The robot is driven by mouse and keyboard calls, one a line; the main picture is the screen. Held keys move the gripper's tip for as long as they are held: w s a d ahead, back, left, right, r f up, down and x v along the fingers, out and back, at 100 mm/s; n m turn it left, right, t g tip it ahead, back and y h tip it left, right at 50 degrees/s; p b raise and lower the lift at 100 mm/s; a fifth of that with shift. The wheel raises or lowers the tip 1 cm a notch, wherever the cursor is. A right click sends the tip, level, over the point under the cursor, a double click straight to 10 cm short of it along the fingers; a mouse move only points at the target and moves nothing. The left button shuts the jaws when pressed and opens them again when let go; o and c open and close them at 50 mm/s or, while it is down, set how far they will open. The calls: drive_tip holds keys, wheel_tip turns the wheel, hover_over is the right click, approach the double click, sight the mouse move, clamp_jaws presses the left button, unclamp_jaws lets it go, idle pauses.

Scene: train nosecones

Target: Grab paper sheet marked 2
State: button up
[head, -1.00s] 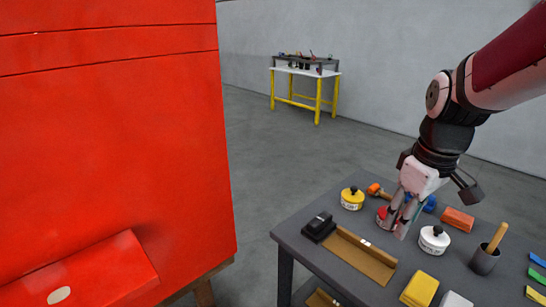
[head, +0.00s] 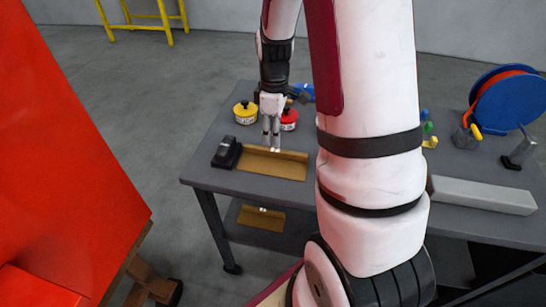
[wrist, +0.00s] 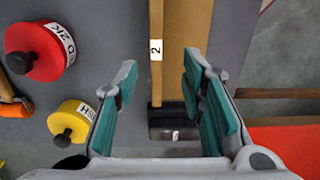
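A brown sheet (head: 275,165) lies near the front left edge of the grey table, with an edge strip along its back side. In the wrist view, a white label reading 2 (wrist: 156,50) sits on that strip of the brown sheet (wrist: 187,40). My gripper (head: 271,147) points down at the sheet's back edge. In the wrist view, my gripper (wrist: 160,75) is open, with the edge strip between its two teal-padded fingers. I cannot tell whether the fingers touch the sheet.
A black block (head: 226,153) stands left of the sheet. Yellow (head: 246,112) and red (head: 289,119) lidded pots stand behind. Another brown labelled sheet (head: 261,218) lies on the lower shelf. A large red panel (head: 60,170) is at left. My arm hides the table's middle.

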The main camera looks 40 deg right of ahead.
sight(275, 150)
drive_tip(key=shift+d+f, duration=0.15)
drive_tip(key=shift+f, duration=1.4)
drive_tip(key=shift+d+f, duration=0.15)
drive_tip(key=shift+f, duration=1.4)
clamp_jaws()
